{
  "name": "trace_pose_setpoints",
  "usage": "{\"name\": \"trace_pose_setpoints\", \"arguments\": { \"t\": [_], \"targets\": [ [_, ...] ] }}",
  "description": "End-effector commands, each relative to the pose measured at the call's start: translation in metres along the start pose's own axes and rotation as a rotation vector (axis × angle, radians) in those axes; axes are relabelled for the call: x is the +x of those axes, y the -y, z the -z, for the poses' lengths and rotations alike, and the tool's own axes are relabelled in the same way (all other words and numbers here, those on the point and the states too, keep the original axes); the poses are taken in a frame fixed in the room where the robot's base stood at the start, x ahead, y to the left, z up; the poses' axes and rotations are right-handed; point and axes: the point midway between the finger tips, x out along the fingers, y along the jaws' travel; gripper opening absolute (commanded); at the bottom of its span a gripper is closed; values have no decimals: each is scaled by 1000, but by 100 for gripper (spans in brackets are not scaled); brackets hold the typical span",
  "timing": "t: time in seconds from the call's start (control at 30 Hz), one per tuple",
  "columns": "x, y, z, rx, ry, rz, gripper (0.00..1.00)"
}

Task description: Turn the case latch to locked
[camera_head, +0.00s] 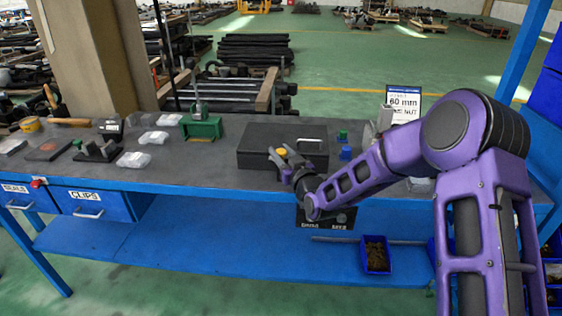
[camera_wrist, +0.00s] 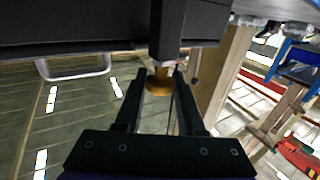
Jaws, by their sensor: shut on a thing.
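A flat dark case (camera_head: 262,135) lies on the workbench, its light handle (camera_head: 310,139) to the right of my gripper. The case also fills the top of the wrist view (camera_wrist: 70,25), with its handle (camera_wrist: 75,70) at the left. The yellow-brown latch knob (camera_head: 280,151) is at the case front. In the wrist view the knob (camera_wrist: 160,82) sits between my fingertips, below a dark block. My gripper (camera_head: 283,161) is shut on the knob (camera_wrist: 162,76). The latch's locked or unlocked marking cannot be read.
A green fixture (camera_head: 202,127) stands to the left of the case. Small blue and green blocks (camera_head: 345,152) and a sign (camera_head: 403,103) stand to its right. A blue bin (camera_head: 376,255) sits on the lower shelf.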

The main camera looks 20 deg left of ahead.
Motion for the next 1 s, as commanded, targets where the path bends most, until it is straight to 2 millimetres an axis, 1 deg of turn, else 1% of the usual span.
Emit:
{"name": "trace_pose_setpoints", "arguments": {
  "t": [0.03,0.47,1.0],
  "targets": [
    [0,4,-6,-3,-2,-35,0],
    [1,5,-3,-2,-3,-414,0],
    [2,4,1,1,0,-924,0]
  ]
}}
